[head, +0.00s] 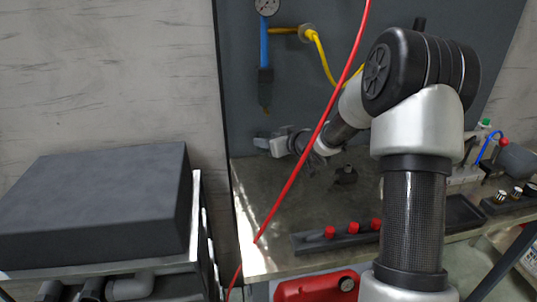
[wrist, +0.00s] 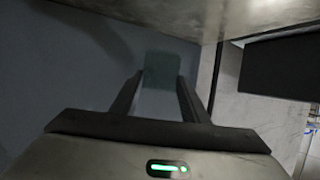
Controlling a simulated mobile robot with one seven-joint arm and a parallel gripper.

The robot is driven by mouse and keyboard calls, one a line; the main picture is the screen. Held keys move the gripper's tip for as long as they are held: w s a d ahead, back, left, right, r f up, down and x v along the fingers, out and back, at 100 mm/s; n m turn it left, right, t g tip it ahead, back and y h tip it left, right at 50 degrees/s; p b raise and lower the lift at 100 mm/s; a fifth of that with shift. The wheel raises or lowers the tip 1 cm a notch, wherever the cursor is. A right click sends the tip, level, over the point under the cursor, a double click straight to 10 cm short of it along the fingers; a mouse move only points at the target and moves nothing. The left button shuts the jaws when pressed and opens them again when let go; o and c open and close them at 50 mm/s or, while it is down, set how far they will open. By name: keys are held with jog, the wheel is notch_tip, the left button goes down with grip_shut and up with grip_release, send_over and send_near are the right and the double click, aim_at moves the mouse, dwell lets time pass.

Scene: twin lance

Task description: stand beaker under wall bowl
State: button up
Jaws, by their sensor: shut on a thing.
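The beaker (wrist: 162,72) shows in the wrist view as a translucent, grey-green block between the fingertips. My gripper (wrist: 162,92) is shut on it. In the head view my gripper (head: 268,142) is at the back left of the metal bench, close to the dark wall panel, and the beaker cannot be made out clearly there. The wall bowl (head: 265,92) appears to be the dark, amber-tipped piece below a blue pipe on the panel. In the head view my gripper is below it, with a gap between. Their depth offset is hard to tell.
A red cable (head: 318,130) crosses the head view in front of my arm. A rack with red knobs (head: 345,237) lies at the bench front. A black block (head: 95,205) stands left of the bench (head: 262,215). Yellow hose (head: 318,50) hangs on the panel.

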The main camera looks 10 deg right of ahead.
jog(key=f+b, duration=0.1)
jog(key=f, duration=0.3)
jog(key=shift+w+f+b, duration=0.2)
jog(key=shift+f+b, duration=0.15)
jog(key=shift+f, duration=0.05)
jog(key=shift+f, duration=0.15)
jog(key=o, duration=1.1)
jog(key=shift+o, duration=0.2)
jog(key=shift+s+d+r, duration=0.1)
jog(key=shift+s+r, duration=0.1)
jog(key=shift+r, duration=0.05)
jog(key=p+v, duration=0.2)
jog(key=v, duration=0.9)
jog(key=shift+s+r, duration=0.15)
jog(key=shift+s, duration=0.1)
